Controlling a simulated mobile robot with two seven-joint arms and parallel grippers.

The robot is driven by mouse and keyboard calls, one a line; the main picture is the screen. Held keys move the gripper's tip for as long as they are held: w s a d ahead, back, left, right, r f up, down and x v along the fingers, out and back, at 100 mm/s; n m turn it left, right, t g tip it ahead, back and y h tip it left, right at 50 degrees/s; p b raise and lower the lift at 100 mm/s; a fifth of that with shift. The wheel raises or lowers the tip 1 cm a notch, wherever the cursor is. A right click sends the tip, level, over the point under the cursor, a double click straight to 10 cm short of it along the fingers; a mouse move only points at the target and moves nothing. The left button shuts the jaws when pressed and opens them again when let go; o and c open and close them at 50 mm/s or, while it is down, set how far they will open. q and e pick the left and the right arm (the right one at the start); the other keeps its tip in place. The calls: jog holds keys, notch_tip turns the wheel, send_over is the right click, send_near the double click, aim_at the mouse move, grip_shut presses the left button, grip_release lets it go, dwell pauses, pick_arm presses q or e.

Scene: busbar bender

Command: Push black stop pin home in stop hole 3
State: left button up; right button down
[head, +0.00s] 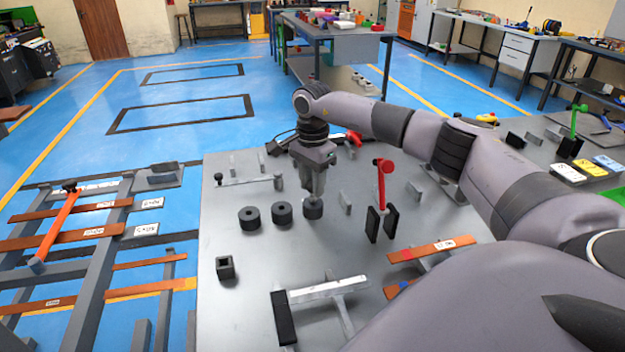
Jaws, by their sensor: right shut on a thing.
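My right gripper (314,196) points straight down over the grey bench plate (250,310). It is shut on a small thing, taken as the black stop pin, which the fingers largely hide. The fingertips are at the rightmost of three black round blocks (313,210); I cannot tell whether they touch it. The other two black blocks (282,213) (250,218) stand in a row to its left. Stop hole 3 cannot be made out, nor how deep the pin sits. My left gripper is not in view.
A red-handled tool (383,172) stands between black plates right of the gripper. A small black square socket (225,267) and a pale bar (328,289) are nearer. Copper bars (432,249) lie at the right and on the left rack. The plate's left front is clear.

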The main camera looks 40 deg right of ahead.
jog(key=shift+f+b, duration=0.35)
jog(key=shift+f, duration=0.4)
jog(key=c, duration=0.7)
grip_release()
jog(key=shift+c, duration=0.2)
jog(key=shift+r+b, duration=0.35)
jog(key=shift+r, duration=3.25)
jog(key=shift+s+a+f, duration=0.1)
